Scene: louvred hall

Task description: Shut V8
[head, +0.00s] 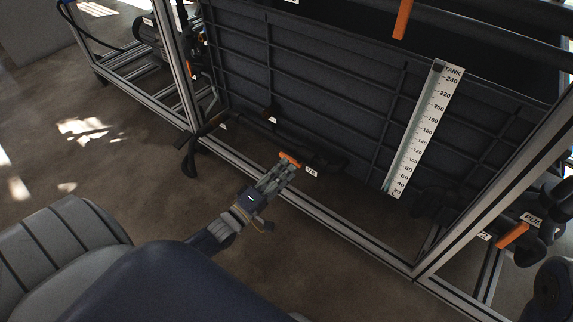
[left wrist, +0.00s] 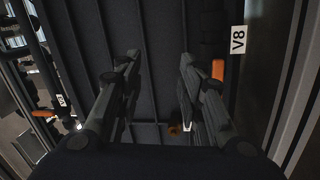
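The V8 valve has an orange handle (head: 290,159) low on the tank's front, with a white V8 label (head: 311,171) just right of it. My left gripper (head: 282,170) is at this handle, its fingers close to it or overlapping it in the head view. In the left wrist view the gripper (left wrist: 160,60) is open, with nothing seen between its fingers. There the orange handle (left wrist: 218,70) shows beside the right finger, which partly hides it, below the V8 label (left wrist: 238,39). Whether finger and handle touch I cannot tell. My right gripper is not in view.
The dark ribbed tank (head: 330,75) carries a white level gauge (head: 425,130). A metal frame rail (head: 350,228) runs along its foot. Other orange handles are at the top (head: 402,18) and at the right (head: 512,236). Bare floor (head: 110,160) lies to the left.

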